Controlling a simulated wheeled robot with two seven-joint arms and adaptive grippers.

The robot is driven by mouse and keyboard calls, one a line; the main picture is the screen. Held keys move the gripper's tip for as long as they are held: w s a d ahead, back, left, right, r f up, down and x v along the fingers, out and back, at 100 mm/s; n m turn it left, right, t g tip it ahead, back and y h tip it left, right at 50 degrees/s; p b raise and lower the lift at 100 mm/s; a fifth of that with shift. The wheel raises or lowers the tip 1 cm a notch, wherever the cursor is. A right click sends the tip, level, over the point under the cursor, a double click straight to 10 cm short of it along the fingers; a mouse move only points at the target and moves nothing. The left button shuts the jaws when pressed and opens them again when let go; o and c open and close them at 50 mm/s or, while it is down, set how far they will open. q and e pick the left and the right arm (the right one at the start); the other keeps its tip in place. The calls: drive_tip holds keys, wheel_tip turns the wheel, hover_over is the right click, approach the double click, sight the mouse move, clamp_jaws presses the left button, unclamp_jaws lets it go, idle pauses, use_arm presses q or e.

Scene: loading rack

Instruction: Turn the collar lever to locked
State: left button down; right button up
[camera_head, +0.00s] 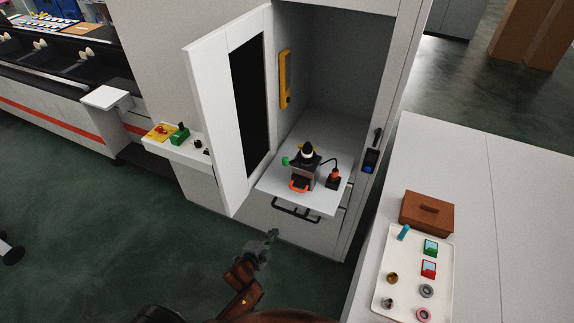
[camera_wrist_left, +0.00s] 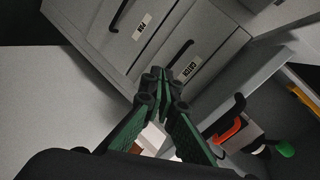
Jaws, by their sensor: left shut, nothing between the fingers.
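A grey fixture (camera_head: 304,175) with a black and white top stands on the pull-out shelf (camera_head: 325,206) of an open cabinet. A green knob (camera_head: 285,161) sticks out on its left side and an orange handle (camera_head: 298,187) sits at its front. I cannot tell which is the collar lever, nor its locked mark. The left wrist view shows the orange handle (camera_wrist_left: 230,130) and green knob (camera_wrist_left: 286,148) at right. My left gripper (camera_head: 273,234) is shut and empty, in front of and below the shelf, apart from the fixture. My right gripper is not in view.
The open white cabinet door (camera_head: 205,110) stands left of the shelf. A black handle (camera_head: 297,212) lies under the shelf. A side shelf (camera_head: 178,150) holds a green switch. At right, a table carries a brown box (camera_head: 427,212) and a white tray (camera_head: 388,290).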

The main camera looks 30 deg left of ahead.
use_arm(q)
drive_tip(key=w+d+r+m+t+h+p, duration=0.1)
drive_tip(key=d+r+m+t, duration=0.15)
drive_tip(key=r, duration=1.05)
drive_tip(key=w+d+r+m+t, duration=0.1)
drive_tip(key=r+m+t, duration=0.15)
drive_tip(key=r, duration=1.05)
drive_tip(key=w+a+p, duration=0.3)
drive_tip(key=w, duration=0.7)
drive_tip(key=shift+w+a+r, duration=0.25)
drive_tip(key=shift+a, duration=0.1)
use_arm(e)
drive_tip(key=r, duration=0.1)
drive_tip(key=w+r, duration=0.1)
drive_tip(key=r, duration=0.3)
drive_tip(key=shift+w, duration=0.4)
use_arm(q)
drive_tip(key=shift+w, duration=0.1)
